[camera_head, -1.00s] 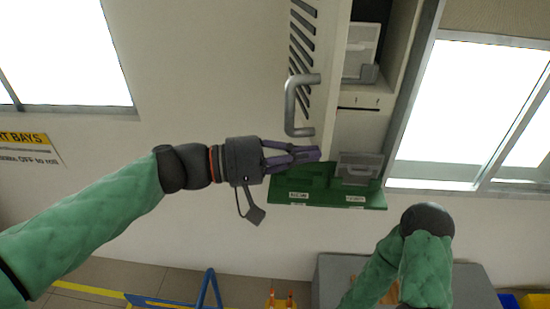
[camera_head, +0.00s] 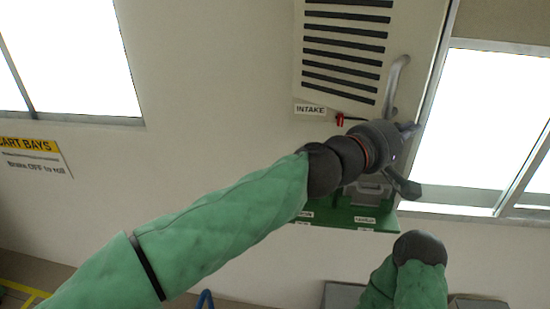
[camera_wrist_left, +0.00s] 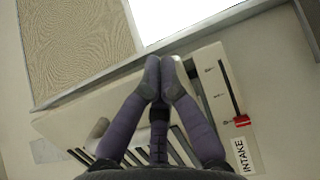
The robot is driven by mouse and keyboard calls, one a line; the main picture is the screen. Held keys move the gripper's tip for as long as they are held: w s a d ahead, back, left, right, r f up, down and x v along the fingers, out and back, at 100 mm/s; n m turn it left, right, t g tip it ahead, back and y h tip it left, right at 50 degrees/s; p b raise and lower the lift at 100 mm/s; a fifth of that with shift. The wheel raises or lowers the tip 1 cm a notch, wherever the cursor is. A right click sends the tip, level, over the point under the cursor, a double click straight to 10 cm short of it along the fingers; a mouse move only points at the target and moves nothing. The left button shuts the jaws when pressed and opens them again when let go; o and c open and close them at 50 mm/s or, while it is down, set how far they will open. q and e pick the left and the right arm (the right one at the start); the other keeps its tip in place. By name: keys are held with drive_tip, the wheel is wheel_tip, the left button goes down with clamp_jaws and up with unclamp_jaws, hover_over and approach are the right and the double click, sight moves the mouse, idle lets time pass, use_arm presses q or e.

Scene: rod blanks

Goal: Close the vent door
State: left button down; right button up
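The vent door (camera_head: 345,50) is a pale panel with dark slats and a grey bar handle (camera_head: 395,85) on its right side. It faces me almost flat in the head view, and the cabinet inside is hidden; I cannot tell whether it sits fully flush. My left gripper (camera_head: 410,127) is at the lower right of the door, just below the handle. Its purple fingers (camera_wrist_left: 160,80) are drawn together with nothing seen between them. In the left wrist view they lie over the slatted panel. Contact with the door is unclear. My right gripper is out of view.
An INTAKE label (camera_head: 310,109) and a red tab (camera_head: 340,119) are at the door's lower edge. A green shelf (camera_head: 330,216) with a grey bin (camera_head: 366,193) is below. A bright window (camera_head: 470,130) is on the right.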

use_arm(q)
drive_tip(key=w+d+n+t+y+p, duration=0.6)
drive_tip(key=w+d+p, duration=0.3)
drive_tip(key=w, duration=0.5)
drive_tip(key=shift+r+n+t+y+p, duration=0.25)
drive_tip(key=shift+n+t+y+p, duration=0.15)
drive_tip(key=shift+t+y+p, duration=0.35)
